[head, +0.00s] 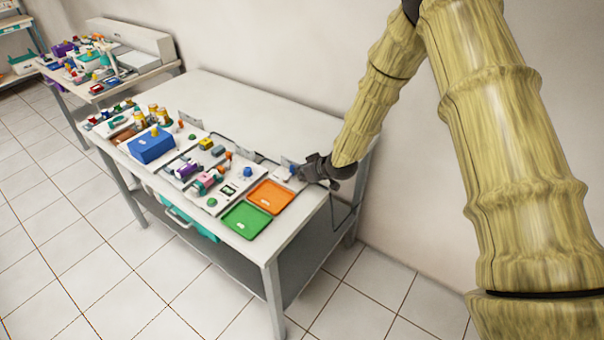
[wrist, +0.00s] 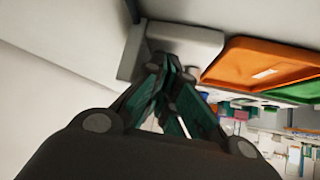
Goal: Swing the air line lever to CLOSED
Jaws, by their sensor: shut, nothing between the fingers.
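My gripper (head: 306,172) is at the right end of the near table, beside a small grey-white unit (head: 284,173) behind the orange tray. In the wrist view my gripper (wrist: 165,68) has its dark fingers drawn together, with nothing seen between them. The fingertips are close against a grey block (wrist: 198,45); I cannot tell whether they touch it. The air line lever cannot be clearly made out in either view. Its position and any CLOSED marking are too small or hidden by the gripper.
An orange tray (head: 270,197) and a green tray (head: 244,220) lie at the table's right end; the orange tray is close to the fingers in the wrist view (wrist: 262,62). A blue box (head: 152,146) and several small parts stand further left. The table's back strip (head: 245,110) is clear.

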